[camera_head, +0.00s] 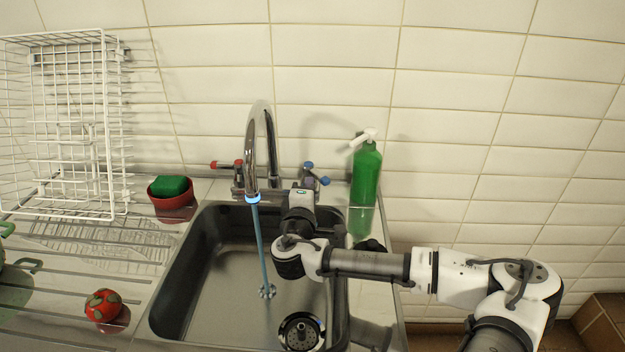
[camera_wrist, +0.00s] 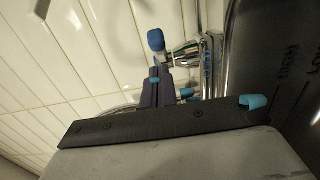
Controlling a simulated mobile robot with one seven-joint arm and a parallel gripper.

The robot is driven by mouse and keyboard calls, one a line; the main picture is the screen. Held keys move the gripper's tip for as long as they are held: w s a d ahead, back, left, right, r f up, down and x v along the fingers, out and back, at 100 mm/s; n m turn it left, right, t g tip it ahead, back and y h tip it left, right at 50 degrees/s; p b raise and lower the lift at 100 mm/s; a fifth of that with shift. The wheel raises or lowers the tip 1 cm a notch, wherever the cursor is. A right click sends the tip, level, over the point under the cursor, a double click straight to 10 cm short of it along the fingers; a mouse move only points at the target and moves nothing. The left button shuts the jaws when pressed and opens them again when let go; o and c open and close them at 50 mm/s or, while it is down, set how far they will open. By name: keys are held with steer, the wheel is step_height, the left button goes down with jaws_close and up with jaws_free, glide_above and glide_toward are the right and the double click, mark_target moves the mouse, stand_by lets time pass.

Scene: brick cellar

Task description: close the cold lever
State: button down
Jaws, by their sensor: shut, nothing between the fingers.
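The cold lever (camera_head: 310,170) is the blue-tipped handle to the right of the chrome faucet (camera_head: 262,145). In the wrist view its blue tip (camera_wrist: 156,40) and chrome stem show just beyond my fingers. A bluish stream of water (camera_head: 262,250) runs from the spout into the sink. My gripper (camera_head: 302,187) is low in front of the lever in the head view. In the wrist view my gripper (camera_wrist: 158,72) is shut and empty, its fingertips close to the lever's blue tip. I cannot tell whether they touch it.
The red-tipped hot lever (camera_head: 227,164) is left of the spout. A green bottle (camera_head: 365,175) stands close right of the cold lever. The sink (camera_head: 200,265) lies below my arm. A red bowl with a green sponge (camera_head: 171,196), a white rack (camera_head: 75,120) and a tomato (camera_head: 103,306) are left.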

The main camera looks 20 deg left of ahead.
steer(key=shift+w+d, duration=0.3)
steer(key=shift+w, duration=0.2)
steer(key=shift+d+f, duration=0.1)
steer(key=shift+f, duration=0.05)
